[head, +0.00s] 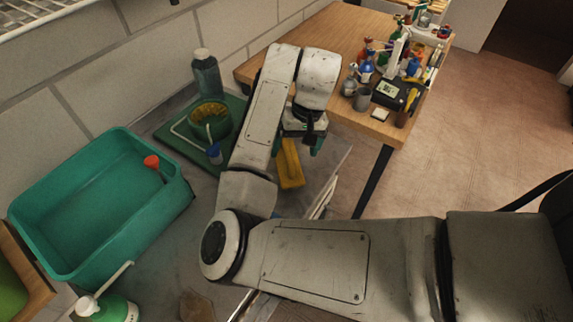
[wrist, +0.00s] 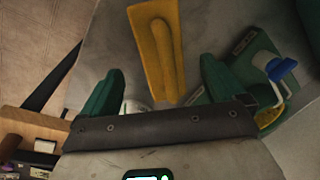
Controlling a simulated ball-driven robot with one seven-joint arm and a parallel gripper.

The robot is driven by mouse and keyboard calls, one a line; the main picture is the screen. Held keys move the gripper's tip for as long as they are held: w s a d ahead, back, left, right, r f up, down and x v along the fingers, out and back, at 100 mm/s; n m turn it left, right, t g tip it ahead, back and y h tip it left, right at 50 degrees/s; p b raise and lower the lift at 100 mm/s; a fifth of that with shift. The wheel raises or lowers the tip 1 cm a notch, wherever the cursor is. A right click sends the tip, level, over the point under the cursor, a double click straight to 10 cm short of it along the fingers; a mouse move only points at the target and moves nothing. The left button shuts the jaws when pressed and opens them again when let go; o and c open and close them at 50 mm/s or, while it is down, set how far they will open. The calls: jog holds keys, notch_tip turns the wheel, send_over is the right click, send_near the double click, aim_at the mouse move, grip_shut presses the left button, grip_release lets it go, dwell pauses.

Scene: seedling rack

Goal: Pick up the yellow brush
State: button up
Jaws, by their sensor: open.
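The yellow brush (head: 291,166) lies on the grey surface below my gripper in the head view, partly hidden by the wrist. In the wrist view the yellow brush (wrist: 158,48) runs from the top edge down to between the green fingers, with a ridge along its middle. My gripper (head: 297,147) is open, with one dark green finger on each side of the brush's near end in the wrist view (wrist: 160,84). I cannot tell how far above the brush the fingers are.
A teal tub (head: 60,190) stands further left. A wooden table (head: 275,58) holding bottles stands at the back right.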

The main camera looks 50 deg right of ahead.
aim_at(290, 156)
jog(key=shift+w+a+f+p, duration=0.1)
jog(key=shift+w+f+p, duration=0.1)
jog(key=shift+f, duration=0.7)
jog(key=shift+w+a+f+p, duration=0.1)
jog(key=shift+w+a+f, duration=0.05)
jog(key=shift+f, duration=0.7)
jog(key=shift+w+a+f+p, duration=0.1)
jog(key=shift+w+f, duration=0.1)
jog(key=shift+f, duration=0.7)
jog(key=c, duration=1.3)
jog(key=shift+r, duration=0.2)
jog(key=shift+r, duration=0.6)
jog(key=s+a+r+p, duration=0.1)
jog(key=s+a+r, duration=0.7)
jog(key=s+r, duration=0.3)
jog(key=shift+s+r, duration=0.25)
jog(key=shift+s, duration=0.05)
